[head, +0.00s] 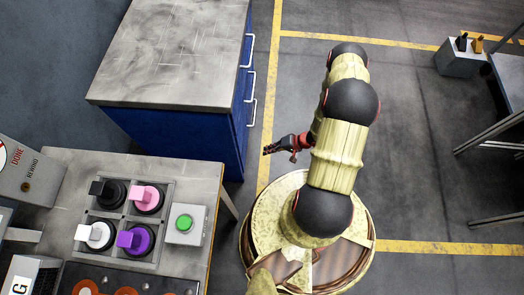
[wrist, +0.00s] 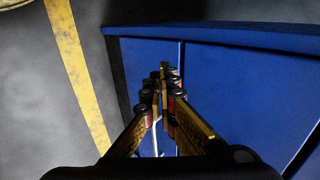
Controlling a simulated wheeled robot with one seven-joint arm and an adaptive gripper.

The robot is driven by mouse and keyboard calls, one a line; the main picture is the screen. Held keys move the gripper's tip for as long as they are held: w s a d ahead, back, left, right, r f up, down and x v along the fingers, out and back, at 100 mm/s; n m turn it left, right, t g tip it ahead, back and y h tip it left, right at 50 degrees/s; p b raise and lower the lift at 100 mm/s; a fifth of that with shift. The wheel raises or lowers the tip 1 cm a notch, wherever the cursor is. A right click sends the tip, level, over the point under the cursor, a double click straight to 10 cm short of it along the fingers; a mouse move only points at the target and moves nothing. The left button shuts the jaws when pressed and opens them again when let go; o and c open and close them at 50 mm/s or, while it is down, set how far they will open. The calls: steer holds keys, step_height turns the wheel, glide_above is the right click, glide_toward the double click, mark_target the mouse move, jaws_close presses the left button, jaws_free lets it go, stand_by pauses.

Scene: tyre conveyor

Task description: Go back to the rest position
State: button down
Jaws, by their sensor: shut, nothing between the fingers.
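My gripper (head: 268,149) shows in the head view, to the left of my arm and just right of the blue cabinet. It is shut and empty, with its fingers pointing left towards the cabinet. In the wrist view the fingers of my gripper (wrist: 162,92) meet in front of the blue cabinet (wrist: 240,85). I cannot tell how far the fingertips are from the cabinet face.
The blue cabinet (head: 175,50) has a grey top and drawer handles on its right side. A table (head: 195,185) at lower left bears black, pink, white and purple knobs and a green button (head: 184,223). Open floor with yellow lines lies right of my arm.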

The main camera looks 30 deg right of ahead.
steer(key=shift+s+d+r, duration=0.25)
steer(key=shift+d+r, duration=0.05)
steer(key=shift+r, duration=0.05)
